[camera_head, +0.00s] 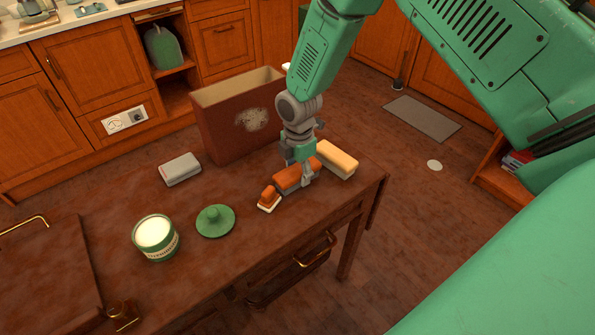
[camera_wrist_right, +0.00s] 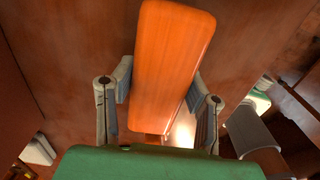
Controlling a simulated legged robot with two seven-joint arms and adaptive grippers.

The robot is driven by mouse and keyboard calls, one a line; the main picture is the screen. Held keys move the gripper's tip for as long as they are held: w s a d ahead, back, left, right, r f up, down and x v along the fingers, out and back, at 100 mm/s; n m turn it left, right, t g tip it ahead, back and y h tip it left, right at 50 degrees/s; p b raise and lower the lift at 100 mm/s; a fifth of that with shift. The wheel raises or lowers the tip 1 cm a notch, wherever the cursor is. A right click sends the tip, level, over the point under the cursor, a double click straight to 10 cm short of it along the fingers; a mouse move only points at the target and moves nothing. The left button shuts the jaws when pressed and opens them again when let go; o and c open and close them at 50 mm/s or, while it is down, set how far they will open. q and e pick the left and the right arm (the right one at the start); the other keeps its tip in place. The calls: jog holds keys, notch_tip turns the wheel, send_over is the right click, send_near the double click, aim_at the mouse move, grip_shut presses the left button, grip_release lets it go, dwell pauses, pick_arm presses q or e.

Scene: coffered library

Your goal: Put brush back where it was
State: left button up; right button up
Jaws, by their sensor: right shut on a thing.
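The brush (camera_head: 288,180) has an orange-brown back and a grey lower part. It is at the right end of the brown table (camera_head: 239,270) in the head view. My right gripper (camera_head: 307,172) comes down from above and is shut on it, near its right end. The right wrist view shows the brush's orange back (camera_wrist_right: 172,60) between the two grey fingers (camera_wrist_right: 160,95). I cannot tell whether the brush touches the tabletop. My left gripper is in neither view.
A small orange-and-white brush (camera_head: 269,199) and a cream block (camera_head: 337,160) flank the held brush closely. A tall brown box (camera_head: 222,134) stands behind. A green lid (camera_head: 216,221), an open green tin (camera_head: 156,240) and a grey-white block (camera_head: 180,169) are farther left.

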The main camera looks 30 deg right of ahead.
aim_at(299, 168)
jog(key=o, duration=1.1)
jog(key=shift+f, duration=0.1)
notch_tip(299, 168, up, 12)
jog(key=shift+r+p, duration=0.15)
jog(key=shift+p, duration=0.55)
